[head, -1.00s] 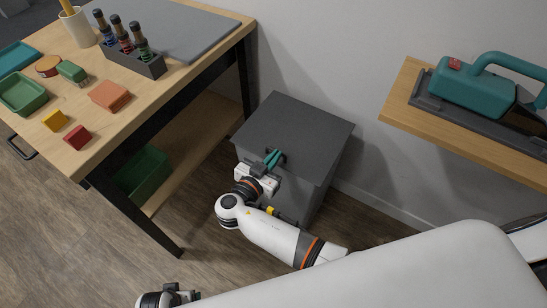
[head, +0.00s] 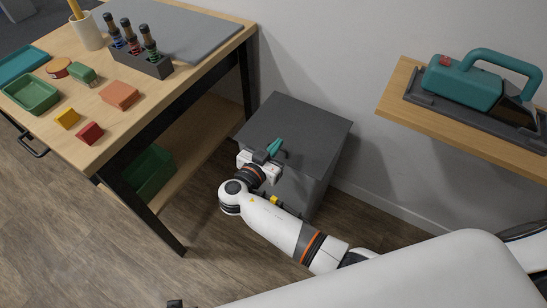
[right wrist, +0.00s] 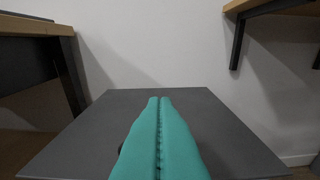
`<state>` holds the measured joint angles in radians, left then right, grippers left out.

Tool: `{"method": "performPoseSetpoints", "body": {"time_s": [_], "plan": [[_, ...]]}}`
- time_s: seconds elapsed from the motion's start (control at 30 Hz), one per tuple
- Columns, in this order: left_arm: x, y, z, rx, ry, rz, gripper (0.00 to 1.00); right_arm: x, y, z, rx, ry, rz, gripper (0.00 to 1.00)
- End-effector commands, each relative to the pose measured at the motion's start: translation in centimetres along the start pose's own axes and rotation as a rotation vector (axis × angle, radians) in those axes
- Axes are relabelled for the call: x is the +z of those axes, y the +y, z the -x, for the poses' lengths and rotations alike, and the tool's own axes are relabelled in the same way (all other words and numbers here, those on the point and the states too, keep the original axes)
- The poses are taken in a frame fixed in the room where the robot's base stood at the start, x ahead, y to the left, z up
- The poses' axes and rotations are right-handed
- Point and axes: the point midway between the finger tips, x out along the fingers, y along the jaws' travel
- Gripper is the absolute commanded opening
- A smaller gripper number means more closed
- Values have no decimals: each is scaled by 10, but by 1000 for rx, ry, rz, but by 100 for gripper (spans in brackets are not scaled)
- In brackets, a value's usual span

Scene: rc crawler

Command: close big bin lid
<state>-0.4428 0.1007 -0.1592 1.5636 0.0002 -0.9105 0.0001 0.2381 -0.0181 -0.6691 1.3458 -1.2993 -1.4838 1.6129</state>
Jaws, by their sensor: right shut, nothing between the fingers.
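The big bin (head: 296,190) is a grey box on the floor between the workbench and the wall. Its dark grey lid (head: 305,120) lies about flat across the top; I cannot tell whether a small gap is left under it. My right gripper (head: 275,147) is shut and empty, its teal fingers over the front part of the lid. In the right wrist view the closed fingers (right wrist: 160,105) point across the lid (right wrist: 205,110) towards the wall; contact is unclear. Only a dark bit of my left gripper (head: 174,303) shows at the bottom edge.
The workbench (head: 190,92) stands left of the bin, with a green crate (head: 150,172) on its lower shelf. Wooden floor is free in front of the bench.

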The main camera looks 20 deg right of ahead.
Motion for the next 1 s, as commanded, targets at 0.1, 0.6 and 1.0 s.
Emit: {"method": "performPoseSetpoints", "body": {"time_s": [0.1,0.6,1.0], "plan": [[2,0,1,0,-4,0,81,-1,1,18,3,4,1,0],[12,1,15,2,-10,2,81,-9,0,96,1,4,2,0],[14,1,17,1,-13,2,81,-8,0,100,0,3,2,0]]}}
